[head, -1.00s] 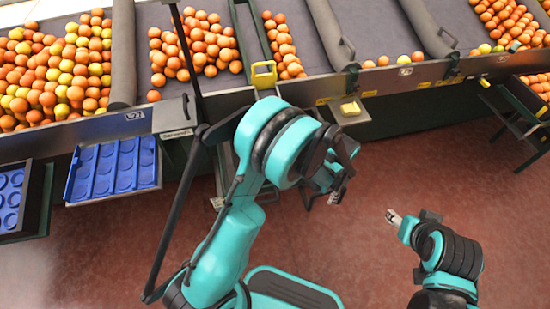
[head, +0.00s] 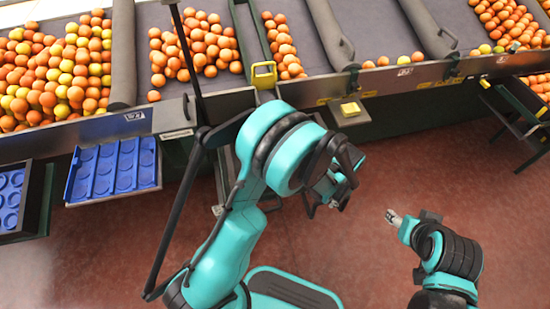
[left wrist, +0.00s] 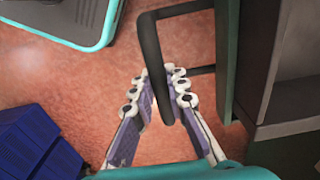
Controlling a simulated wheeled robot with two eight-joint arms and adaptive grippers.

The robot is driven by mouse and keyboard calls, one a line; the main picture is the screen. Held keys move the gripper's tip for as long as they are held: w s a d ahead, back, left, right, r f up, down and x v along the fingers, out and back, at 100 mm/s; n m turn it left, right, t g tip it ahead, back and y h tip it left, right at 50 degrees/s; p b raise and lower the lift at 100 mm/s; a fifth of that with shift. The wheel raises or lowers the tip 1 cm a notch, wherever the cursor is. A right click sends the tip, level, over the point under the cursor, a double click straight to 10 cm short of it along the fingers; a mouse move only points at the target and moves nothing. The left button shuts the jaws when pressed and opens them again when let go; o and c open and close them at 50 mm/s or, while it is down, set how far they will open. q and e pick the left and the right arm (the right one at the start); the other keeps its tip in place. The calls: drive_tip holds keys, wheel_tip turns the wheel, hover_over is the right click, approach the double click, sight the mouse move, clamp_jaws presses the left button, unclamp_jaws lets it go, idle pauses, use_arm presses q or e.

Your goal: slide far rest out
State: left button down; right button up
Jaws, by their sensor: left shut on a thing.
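My left gripper (head: 340,205) hangs in front of the sorting line in the head view, low over the floor, partly hidden by its own wrist. In the left wrist view its two padded fingers (left wrist: 162,90) are shut on a dark bar of the rest (left wrist: 152,45). The bar forms a loop with two thin arms reaching right towards a dark frame. In the head view the rest is mostly hidden behind my left arm. My right gripper (head: 393,217) is low over the floor at the right, apart from everything; its jaw opening is too small to judge.
The conveyor front edge (head: 385,76) runs across the top, with oranges behind it. Blue trays (head: 113,170) stand at the left. A dark cabinet (left wrist: 287,95) stands close right of the left gripper in the left wrist view. The red floor (head: 420,170) is open at right.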

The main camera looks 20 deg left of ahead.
use_arm(q)
drive_tip(key=s+d, duration=0.4)
drive_tip(key=s, duration=0.2)
drive_tip(key=shift+s+d, duration=0.15)
drive_tip(key=shift+d, duration=0.15)
drive_tip(key=c, duration=1.1)
unclamp_jaws()
drive_tip(key=shift+r, duration=0.15)
wheel_tip(320, 180, up, 7)
drive_tip(key=p, duration=0.4)
drive_tip(key=shift+p, duration=0.4)
drive_tip(key=shift+a, duration=0.1)
